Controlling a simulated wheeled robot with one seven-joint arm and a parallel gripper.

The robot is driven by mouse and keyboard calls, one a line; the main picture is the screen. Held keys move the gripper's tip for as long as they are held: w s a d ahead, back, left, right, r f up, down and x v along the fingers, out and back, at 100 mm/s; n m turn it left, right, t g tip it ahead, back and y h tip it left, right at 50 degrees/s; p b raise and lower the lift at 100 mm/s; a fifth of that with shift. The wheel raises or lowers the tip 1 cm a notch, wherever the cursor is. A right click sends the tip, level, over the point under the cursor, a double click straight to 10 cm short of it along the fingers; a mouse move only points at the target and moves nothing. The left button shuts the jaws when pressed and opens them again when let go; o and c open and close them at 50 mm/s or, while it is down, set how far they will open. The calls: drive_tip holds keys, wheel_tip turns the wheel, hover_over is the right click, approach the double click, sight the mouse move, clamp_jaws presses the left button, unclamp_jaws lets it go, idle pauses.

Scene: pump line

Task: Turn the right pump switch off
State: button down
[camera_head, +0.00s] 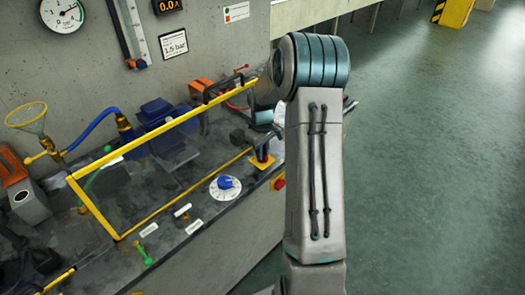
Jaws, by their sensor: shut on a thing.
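The right pump switch appears to be the dark and red handle on a square yellow plate (262,164) at the right end of the bench top. My gripper (258,141) is just above this plate, its dark fingers shut on the handle. The fingers and my arm hide much of the handle, so I cannot tell its exact angle.
A blue dial knob (226,183) sits left of the plate, and a red button (278,184) is on the bench's right face. A clear guard with a yellow frame (96,208) covers the pumps. A green-handled lever (142,254) stands nearer.

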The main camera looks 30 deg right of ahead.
drive_tip(key=shift+w+r, duration=0.15)
drive_tip(key=c, duration=1.4)
unclamp_jaws()
wheel_tip(320, 180, up, 14)
drive_tip(key=s+a+r+m+t, duration=0.15)
drive_tip(key=s+a+r, duration=0.35)
drive_tip(key=s+a, duration=0.6)
drive_tip(key=s+a+f+m, duration=0.1)
drive_tip(key=s+a, duration=0.1)
drive_tip(key=s, duration=0.5)
drive_tip(key=s+a+f+m+t, duration=0.1)
drive_tip(key=s+a+m, duration=0.1)
drive_tip(key=s, duration=0.6)
drive_tip(key=shift+a, duration=0.2)
